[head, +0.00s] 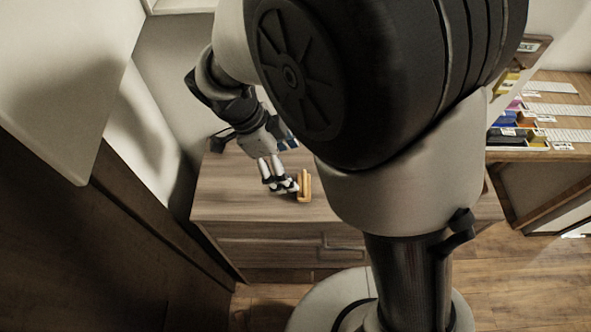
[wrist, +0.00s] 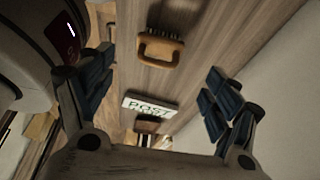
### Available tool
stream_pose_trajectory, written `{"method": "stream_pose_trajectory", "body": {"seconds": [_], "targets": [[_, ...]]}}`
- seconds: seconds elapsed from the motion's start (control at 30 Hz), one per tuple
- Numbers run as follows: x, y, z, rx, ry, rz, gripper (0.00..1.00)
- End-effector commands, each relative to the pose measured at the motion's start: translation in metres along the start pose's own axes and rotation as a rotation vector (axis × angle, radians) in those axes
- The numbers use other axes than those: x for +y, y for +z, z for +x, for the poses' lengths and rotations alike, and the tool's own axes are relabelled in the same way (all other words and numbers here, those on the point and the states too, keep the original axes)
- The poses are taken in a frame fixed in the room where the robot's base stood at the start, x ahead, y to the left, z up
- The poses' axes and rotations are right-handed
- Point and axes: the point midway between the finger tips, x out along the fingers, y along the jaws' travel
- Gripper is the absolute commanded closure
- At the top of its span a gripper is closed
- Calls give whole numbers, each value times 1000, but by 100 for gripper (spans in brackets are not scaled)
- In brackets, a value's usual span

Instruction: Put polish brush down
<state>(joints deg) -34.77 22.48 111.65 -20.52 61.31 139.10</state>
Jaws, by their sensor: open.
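The polish brush (head: 304,187) is a small orange-brown wooden piece on the wooden cabinet top (head: 232,200), near its front edge. In the wrist view the brush (wrist: 158,54) shows a looped wooden handle and a row of dark bristles, lying beyond the fingers and apart from them. My gripper (head: 281,180) is just left of the brush in the head view. In the wrist view my gripper (wrist: 160,80) has its fingers spread wide with nothing between them. Whether a finger touches the brush in the head view I cannot tell.
A white label plate (wrist: 150,105) with green lettering shows below the brush in the wrist view. Dark wooden panelling (head: 90,240) stands close on the left. A desk (head: 555,85) with coloured boxes (head: 515,118) is at the right. The cabinet top left of my gripper is clear.

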Motion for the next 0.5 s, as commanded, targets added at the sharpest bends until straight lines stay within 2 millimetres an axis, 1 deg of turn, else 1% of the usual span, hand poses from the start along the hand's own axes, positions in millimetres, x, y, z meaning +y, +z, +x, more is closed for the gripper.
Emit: {"method": "stream_pose_trajectory", "body": {"seconds": [0.03, 0.1, 0.2, 0.4, 0.5], "targets": [[0, 0, -11, -1, -2, -1, 18], [0, 0, -20, 0, -1, -1, 18], [0, 0, -27, 1, 0, -1, 18], [0, 0, -31, 1, 1, -2, 18], [1, -7, -34, -13, -1, -27, 18]]}}
